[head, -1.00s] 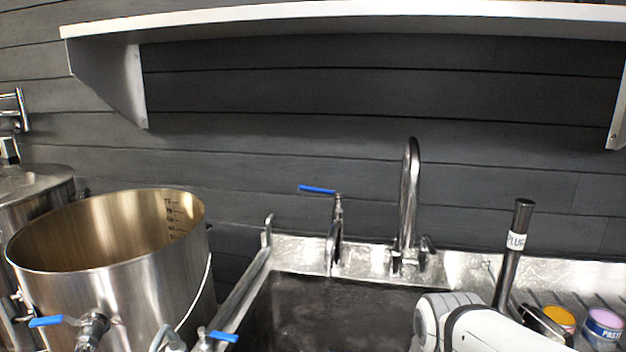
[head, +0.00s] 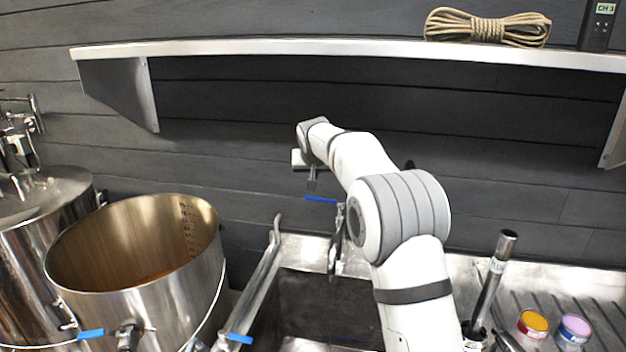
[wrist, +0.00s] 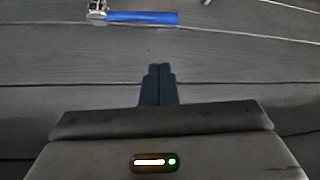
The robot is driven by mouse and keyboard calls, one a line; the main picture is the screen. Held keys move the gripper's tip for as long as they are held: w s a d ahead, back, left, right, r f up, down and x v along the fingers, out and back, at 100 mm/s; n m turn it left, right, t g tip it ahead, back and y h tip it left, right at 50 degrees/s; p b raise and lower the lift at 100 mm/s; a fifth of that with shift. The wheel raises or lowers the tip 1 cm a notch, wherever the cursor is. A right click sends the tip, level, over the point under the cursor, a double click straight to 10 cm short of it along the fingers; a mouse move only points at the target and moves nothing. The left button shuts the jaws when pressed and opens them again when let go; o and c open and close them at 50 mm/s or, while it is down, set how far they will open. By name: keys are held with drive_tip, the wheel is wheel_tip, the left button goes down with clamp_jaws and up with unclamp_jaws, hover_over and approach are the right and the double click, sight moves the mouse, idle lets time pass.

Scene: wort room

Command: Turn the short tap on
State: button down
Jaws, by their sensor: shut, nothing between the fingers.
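The short tap (head: 334,250) stands at the back rim of the sink. Its blue lever (head: 321,199) lies roughly level and points left from the top of the tap. My gripper (head: 312,187) is shut and empty, fingers down, just above the lever in the head view. In the wrist view the lever (wrist: 143,18) lies across the top, with its metal pivot at its left end. The shut fingertips (wrist: 159,68) show below it in the picture, with a gap between. The tall tap is almost wholly hidden behind my arm.
A steel pot (head: 130,270) with blue-handled valves stands left of the sink (head: 325,300). A white-edged shelf (head: 350,52) with a rope coil (head: 487,27) hangs above.

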sight(325, 200)
drive_tip(key=w+a+r+p+x, duration=0.1)
drive_tip(key=p+x, duration=0.3)
drive_tip(key=x, duration=0.6)
drive_tip(key=shift+s+d+f, duration=0.1)
drive_tip(key=shift+s+f, duration=0.15)
drive_tip(key=shift+s, duration=0.4)
drive_tip(key=shift+s+d+f, duration=0.1)
drive_tip(key=shift+s+f, duration=0.1)
drive_tip(key=shift+s, duration=0.5)
drive_tip(key=shift+s+f, duration=0.25)
drive_tip(key=shift+s, duration=0.4)
drive_tip(key=shift+f, duration=0.1)
